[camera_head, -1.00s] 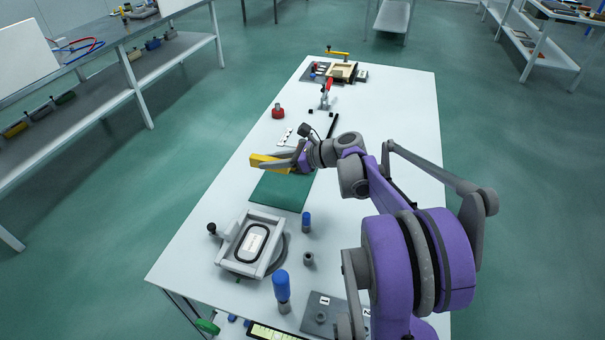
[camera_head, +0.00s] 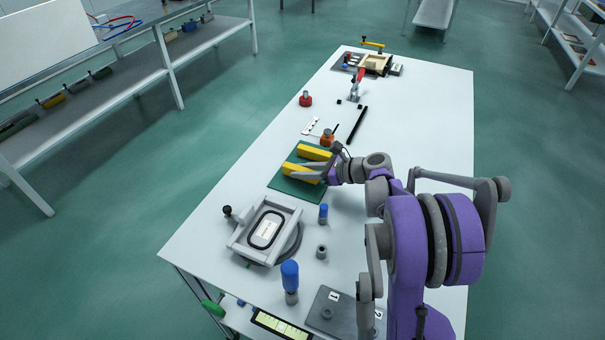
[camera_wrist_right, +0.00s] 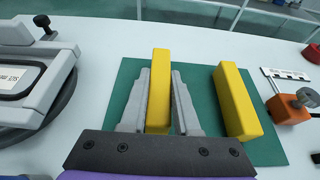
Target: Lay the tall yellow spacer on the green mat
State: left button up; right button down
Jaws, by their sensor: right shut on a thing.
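The green mat (camera_head: 287,185) lies flat on the white table; it also shows in the wrist view (camera_wrist_right: 204,92). My right gripper (camera_head: 311,173) is shut on a long yellow spacer (camera_head: 300,171), which lies flat and lengthwise between the fingers, over the near part of the mat. In the wrist view this held spacer (camera_wrist_right: 160,75) shows between both fingers; I cannot tell whether it touches the mat. A second yellow spacer (camera_head: 314,152) lies on the far part of the mat, beside the held one and apart from it (camera_wrist_right: 236,100). My left gripper is out of view.
A grey clamp frame (camera_head: 264,230) stands near the mat's near edge, with a blue-topped peg (camera_head: 323,213) beside it. An orange block (camera_head: 327,139) stands just past the mat, with a white slotted strip (camera_head: 311,127). A red knob (camera_head: 305,99) is farther back.

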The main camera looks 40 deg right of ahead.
jog(key=shift+f, duration=0.5)
jog(key=shift+r, duration=0.1)
jog(key=c, duration=1.1)
grip_release()
jog(key=shift+f, duration=0.2)
jog(key=o, duration=0.5)
jog(key=shift+c, duration=0.2)
jog(key=shift+r, duration=0.1)
jog(key=shift+r, duration=0.15)
jog(key=p+v, duration=0.1)
jog(key=v, duration=1.1)
jog(key=shift+d, duration=0.1)
